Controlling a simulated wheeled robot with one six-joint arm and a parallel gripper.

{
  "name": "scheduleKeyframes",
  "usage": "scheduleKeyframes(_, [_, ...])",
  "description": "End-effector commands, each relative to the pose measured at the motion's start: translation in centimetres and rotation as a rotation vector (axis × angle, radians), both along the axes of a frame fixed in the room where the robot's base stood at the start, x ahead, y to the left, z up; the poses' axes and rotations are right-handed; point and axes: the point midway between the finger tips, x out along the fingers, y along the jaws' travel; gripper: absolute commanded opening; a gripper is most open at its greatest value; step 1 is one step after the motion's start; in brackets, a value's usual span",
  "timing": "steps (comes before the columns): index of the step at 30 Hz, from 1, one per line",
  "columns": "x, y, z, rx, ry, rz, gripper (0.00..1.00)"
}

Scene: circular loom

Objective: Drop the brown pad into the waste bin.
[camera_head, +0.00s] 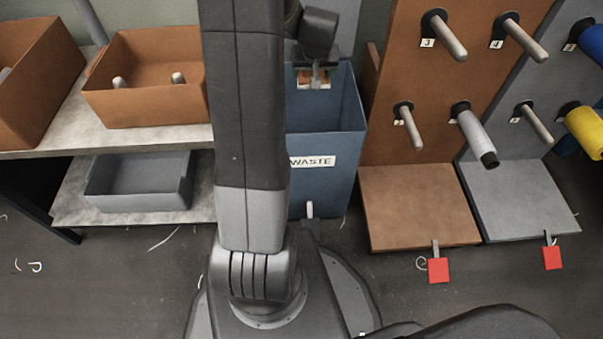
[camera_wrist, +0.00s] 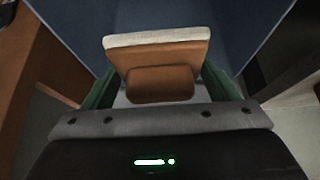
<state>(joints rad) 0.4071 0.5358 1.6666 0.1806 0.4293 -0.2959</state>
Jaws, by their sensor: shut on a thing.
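The brown pad (camera_wrist: 160,58) is in my gripper (camera_wrist: 160,90), with a pale layer along its far edge in the wrist view. The gripper's green-sided fingers are shut on it. In the head view the pad (camera_head: 305,81) shows as a small brown patch below my gripper (camera_head: 318,78), over the upper opening of the waste bin. The waste bin (camera_head: 325,155) is a tall blue box labelled WASTE. Its blue walls (camera_wrist: 250,25) surround the pad in the wrist view. My arm hides the bin's left part in the head view.
A brown board with pegs (camera_head: 400,70) stands close to the bin's right, above a brown base (camera_head: 420,205). A grey peg board (camera_head: 520,195) with spools is further right. At left, a shelf holds brown bins (camera_head: 150,110) and a grey tray (camera_head: 140,190).

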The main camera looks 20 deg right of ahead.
Motion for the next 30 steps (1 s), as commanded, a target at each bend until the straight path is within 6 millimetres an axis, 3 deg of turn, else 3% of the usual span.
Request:
scheduleKeyframes(15, [0.0, 0.1, -5.5, 0.001, 0.001, 0.001, 0.60])
scheduleKeyframes(25, [0.0, 0.1, -5.7, 0.000, 0.001, 0.002, 0.60])
scheduleKeyframes(26, [0.0, 0.1, -5.7, 0.000, 0.000, 0.002, 0.87])
scheduleKeyframes(28, [0.0, 0.1, -5.7, 0.000, 0.000, 0.002, 1.00])
scheduleKeyframes(30, [0.0, 0.1, -5.7, 0.000, 0.000, 0.002, 1.00])
